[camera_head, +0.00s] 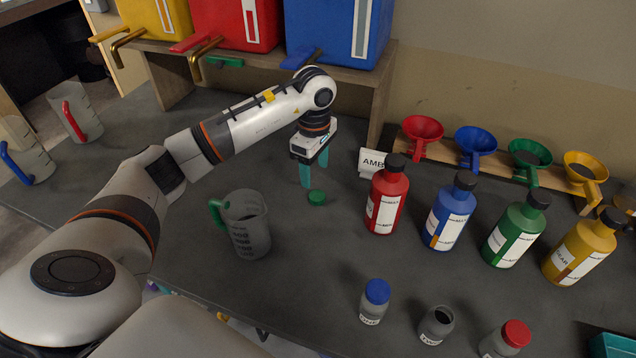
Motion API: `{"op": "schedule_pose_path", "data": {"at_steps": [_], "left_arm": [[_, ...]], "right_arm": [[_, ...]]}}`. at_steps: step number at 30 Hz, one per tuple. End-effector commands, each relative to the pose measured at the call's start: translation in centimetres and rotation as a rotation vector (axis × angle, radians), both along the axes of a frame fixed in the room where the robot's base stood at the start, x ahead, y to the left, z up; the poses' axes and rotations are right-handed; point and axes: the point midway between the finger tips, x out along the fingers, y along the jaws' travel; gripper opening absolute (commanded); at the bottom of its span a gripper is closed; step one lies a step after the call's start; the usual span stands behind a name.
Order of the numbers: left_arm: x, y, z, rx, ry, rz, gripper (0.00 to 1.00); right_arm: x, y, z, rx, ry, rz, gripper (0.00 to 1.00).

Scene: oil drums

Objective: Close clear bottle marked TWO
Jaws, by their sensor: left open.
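The clear bottle marked TWO (436,326) stands upright and uncapped near the front edge, its dark mouth showing. A blue-capped clear bottle (374,303) stands to its left and a red-capped clear bottle (505,341) to its right. A small green cap (317,198) lies on the table. My left gripper (313,172) is open and points down, its teal fingers just above and behind the green cap. I cannot tell whether they touch it. My right gripper is not in view.
A measuring jug (247,226) with a green handle stands left of the cap. Red (387,197), blue (450,215), green (516,232) and yellow (584,248) bottles stand to the right. Funnels sit on a rack behind them. Drums (238,22) stand on a shelf. The table between cap and small bottles is clear.

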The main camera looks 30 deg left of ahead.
Motion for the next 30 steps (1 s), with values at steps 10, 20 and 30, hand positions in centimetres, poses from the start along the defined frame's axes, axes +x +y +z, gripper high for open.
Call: {"op": "schedule_pose_path", "data": {"at_steps": [10,20,30], "left_arm": [[0.0,0.0,-0.2,-0.001,0.001,0.0,0.61],[0.0,-0.1,-2.4,-0.001,0.0,0.0,0.61],[0.0,-0.5,-3.8,-0.002,0.006,0.001,0.61]], "right_arm": [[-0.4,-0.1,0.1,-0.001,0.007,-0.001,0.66],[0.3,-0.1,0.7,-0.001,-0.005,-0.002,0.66],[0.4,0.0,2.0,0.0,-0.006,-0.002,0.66]]}}
